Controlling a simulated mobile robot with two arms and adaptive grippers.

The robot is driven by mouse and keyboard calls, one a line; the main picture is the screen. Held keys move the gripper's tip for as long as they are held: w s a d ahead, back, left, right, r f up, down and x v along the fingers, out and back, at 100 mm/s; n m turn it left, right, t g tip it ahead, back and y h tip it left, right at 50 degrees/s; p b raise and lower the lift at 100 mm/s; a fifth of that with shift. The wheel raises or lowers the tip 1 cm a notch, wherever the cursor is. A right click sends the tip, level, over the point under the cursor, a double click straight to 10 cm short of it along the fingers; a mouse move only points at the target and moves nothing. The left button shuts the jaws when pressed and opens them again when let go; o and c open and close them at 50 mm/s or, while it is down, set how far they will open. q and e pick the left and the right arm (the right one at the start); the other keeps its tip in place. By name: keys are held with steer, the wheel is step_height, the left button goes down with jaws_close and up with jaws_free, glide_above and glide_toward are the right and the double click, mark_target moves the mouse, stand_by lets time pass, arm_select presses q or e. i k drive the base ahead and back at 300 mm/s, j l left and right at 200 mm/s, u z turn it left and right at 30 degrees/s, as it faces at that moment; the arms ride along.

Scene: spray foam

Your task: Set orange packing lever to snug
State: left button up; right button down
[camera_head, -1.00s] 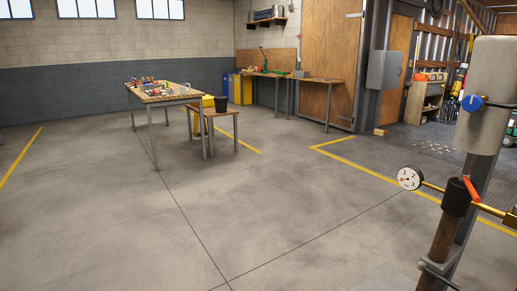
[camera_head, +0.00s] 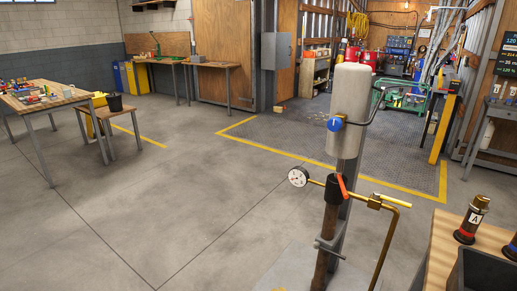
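The orange lever (camera_head: 342,186) sits on the dark collar (camera_head: 334,187) of an upright pipe stand at the right of centre in the head view. The lever looks tilted, its upper end leaning left. I see no marking that tells its setting. A round white gauge (camera_head: 298,177) sticks out to the left of the collar, and a brass pipe (camera_head: 397,209) runs out to the right and bends down. Neither of my grippers is in view.
A pale cylinder (camera_head: 348,110) with a blue knob (camera_head: 335,123) stands above the collar. A wooden bench (camera_head: 440,245) with bottles (camera_head: 470,222) and a dark bin (camera_head: 485,272) is at the lower right. The floor left of the stand is clear.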

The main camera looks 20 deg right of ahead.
mark_target(338, 176)
steer(key=z, duration=1.25)
